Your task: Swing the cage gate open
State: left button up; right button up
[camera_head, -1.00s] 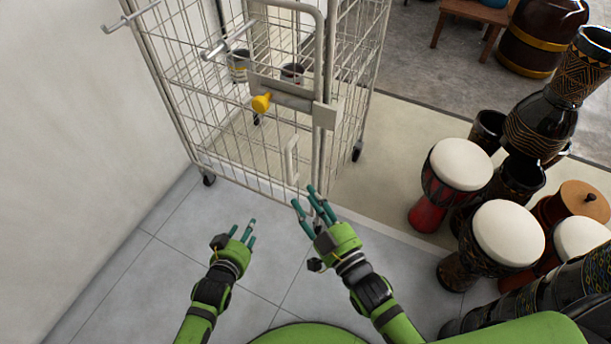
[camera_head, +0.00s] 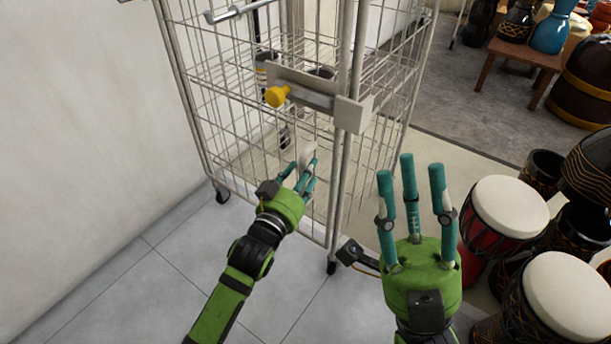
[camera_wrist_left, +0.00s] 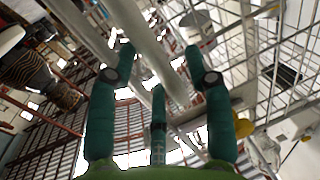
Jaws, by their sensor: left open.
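The wire cage (camera_head: 215,100) stands ahead on castors, and its gate front faces me. A yellow knob (camera_head: 277,96) sits on the grey latch bar (camera_head: 312,96), whose end plate overlaps the corner post. A pale upright gate handle (camera_head: 307,156) is lower on the gate. My left gripper (camera_head: 303,176) is at this handle with open fingers. In the left wrist view a pale bar (camera_wrist_left: 150,40) runs between the open fingers (camera_wrist_left: 158,75); contact is unclear. My right gripper (camera_head: 411,175) is open and empty, to the right of the cage post, fingers pointing up.
A white wall (camera_head: 90,120) runs close along the left. Several drums, one with a white head (camera_head: 510,207), crowd the right side. A wooden stool (camera_head: 515,62) stands at the back right. The tiled floor (camera_head: 150,290) in front is clear.

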pick_arm(q)
jog(key=shift+w+d, duration=0.25)
jog(key=shift+w, duration=0.25)
grip_shut()
jog(key=shift+s, duration=0.1)
